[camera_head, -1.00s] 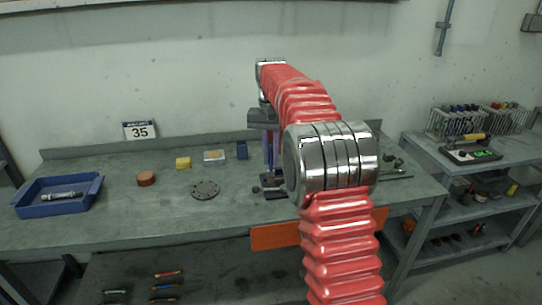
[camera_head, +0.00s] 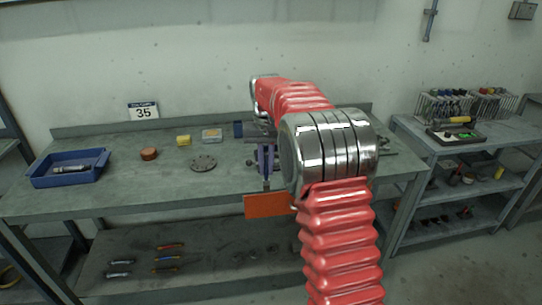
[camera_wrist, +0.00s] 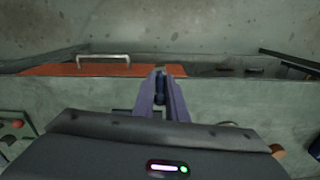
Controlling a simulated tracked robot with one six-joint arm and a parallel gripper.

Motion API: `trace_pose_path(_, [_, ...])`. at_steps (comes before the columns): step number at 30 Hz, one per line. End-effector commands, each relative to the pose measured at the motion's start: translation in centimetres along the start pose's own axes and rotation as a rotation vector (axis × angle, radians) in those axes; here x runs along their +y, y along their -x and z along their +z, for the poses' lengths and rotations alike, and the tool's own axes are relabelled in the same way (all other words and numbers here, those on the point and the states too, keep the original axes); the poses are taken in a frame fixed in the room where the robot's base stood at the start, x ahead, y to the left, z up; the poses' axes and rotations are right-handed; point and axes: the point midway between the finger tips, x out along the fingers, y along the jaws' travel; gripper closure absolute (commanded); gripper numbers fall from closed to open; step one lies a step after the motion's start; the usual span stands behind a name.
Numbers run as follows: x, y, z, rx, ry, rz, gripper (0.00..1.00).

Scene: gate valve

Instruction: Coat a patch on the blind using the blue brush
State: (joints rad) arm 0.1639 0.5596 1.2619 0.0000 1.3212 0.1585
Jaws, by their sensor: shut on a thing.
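My gripper (camera_head: 267,158) has purple fingers and is over the front part of the bench, above an orange panel, in the head view. In the wrist view my gripper (camera_wrist: 160,84) is shut on a narrow dark blue thing (camera_wrist: 160,92), probably the blue brush. Only a little of it shows between the fingers; its bristles cannot be made out. A dark round flange with holes (camera_head: 203,164), likely the blind, lies flat on the bench to the left of my gripper. The two are apart.
A blue tray (camera_head: 67,170) with a metal tool, a brown puck (camera_head: 149,154), a yellow block (camera_head: 183,140), a clear box (camera_head: 212,135) and a blue container (camera_head: 238,129) stand on the bench. The orange panel (camera_head: 268,206) is at the front edge. Shelves (camera_head: 465,160) stand at right.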

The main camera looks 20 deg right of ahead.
Motion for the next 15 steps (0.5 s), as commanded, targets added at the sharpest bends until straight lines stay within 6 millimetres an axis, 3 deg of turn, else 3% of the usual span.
trace_pose_path(8, [-2.0,-3.8,2.4,-0.001,0.099,0.000,1.00])
trace_pose_path(15, [-4.9,-8.1,6.9,-0.002,0.225,0.000,1.00])
